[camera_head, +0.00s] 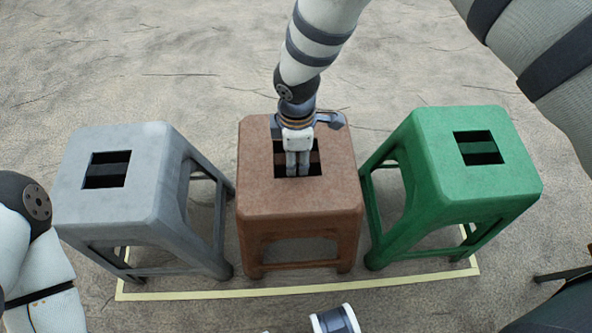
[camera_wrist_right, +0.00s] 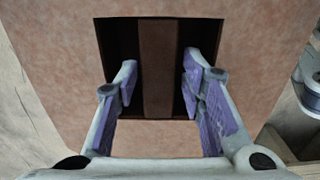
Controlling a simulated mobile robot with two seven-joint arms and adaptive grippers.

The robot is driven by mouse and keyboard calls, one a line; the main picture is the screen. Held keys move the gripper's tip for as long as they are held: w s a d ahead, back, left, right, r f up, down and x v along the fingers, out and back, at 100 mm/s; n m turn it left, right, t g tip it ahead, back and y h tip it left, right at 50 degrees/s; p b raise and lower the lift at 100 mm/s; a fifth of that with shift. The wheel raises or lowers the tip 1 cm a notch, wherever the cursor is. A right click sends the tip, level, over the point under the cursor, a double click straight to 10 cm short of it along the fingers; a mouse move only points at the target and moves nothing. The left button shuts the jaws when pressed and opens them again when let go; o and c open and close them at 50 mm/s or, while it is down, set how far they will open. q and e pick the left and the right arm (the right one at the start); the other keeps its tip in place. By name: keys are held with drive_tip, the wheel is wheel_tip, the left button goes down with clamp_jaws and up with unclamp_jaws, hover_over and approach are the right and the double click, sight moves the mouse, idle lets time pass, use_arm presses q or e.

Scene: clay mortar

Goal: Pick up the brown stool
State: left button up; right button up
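The brown stool (camera_head: 299,225) stands upright in the middle of a row of three. Its seat has a square opening with a brown bar (camera_wrist_right: 158,65) across the middle. My right gripper (camera_head: 298,172) points down at this opening from above. In the right wrist view its two fingers (camera_wrist_right: 158,85) are spread, one on each side of the bar, with gaps between pads and bar. The fingertips are at or inside the opening; their exact depth is hard to tell. The gripper hides part of the opening in the head view. My left gripper is out of view.
A grey stool (camera_head: 135,195) stands to the left and a green stool (camera_head: 465,175) to the right, both close to the brown one. A pale yellow line (camera_head: 300,292) marks the floor around them. The sandy floor (camera_head: 150,60) behind is clear.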

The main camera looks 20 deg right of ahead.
wheel_tip(320, 180, down, 2)
drive_tip(key=shift+r, duration=0.1)
clamp_jaws()
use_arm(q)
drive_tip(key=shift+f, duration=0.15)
use_arm(e)
drive_tip(key=shift+w+r, duration=0.1)
